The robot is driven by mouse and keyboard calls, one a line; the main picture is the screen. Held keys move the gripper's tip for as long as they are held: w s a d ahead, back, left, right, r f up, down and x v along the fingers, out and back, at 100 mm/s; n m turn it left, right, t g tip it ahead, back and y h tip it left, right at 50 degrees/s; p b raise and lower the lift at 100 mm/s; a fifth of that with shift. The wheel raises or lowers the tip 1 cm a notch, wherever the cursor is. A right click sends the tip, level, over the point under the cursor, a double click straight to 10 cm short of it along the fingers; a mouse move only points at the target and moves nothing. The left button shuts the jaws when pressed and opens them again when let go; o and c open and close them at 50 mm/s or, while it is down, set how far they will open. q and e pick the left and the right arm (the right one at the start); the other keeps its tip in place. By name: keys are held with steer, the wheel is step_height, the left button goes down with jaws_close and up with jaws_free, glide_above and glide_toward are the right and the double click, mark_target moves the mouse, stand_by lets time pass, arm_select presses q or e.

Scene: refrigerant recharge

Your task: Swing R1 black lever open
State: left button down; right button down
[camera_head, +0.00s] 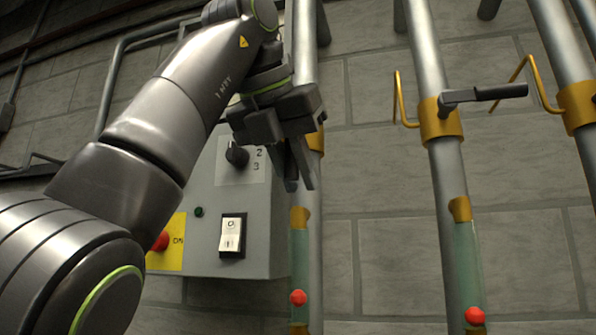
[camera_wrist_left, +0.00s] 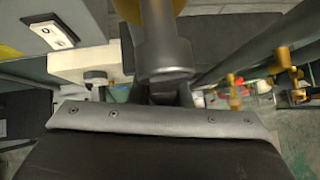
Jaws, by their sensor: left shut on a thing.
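My left gripper (camera_head: 302,178) reaches in front of the left pipe (camera_head: 305,50), at its brass valve collar (camera_head: 316,140). In the left wrist view, a dark grey lever with a round hub (camera_wrist_left: 165,58) runs back toward my left gripper (camera_wrist_left: 165,95), which is shut on it. In the head view my gripper hides most of this lever. No R1 label can be read. A second black lever (camera_head: 490,94) sticks out to the right from the brass collar (camera_head: 440,120) of the middle pipe. My right gripper is not in view.
A grey control box (camera_head: 205,262) with a dial (camera_head: 237,155), a rocker switch (camera_head: 232,235) and a red button (camera_head: 160,241) stands close behind my left arm. Sight tubes with red balls (camera_head: 298,298) sit below the valves. Wall between the left and middle pipes is clear.

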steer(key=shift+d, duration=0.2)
arm_select(q)
steer(key=c, duration=1.3)
jaws_free()
steer(key=shift+c, duration=0.2)
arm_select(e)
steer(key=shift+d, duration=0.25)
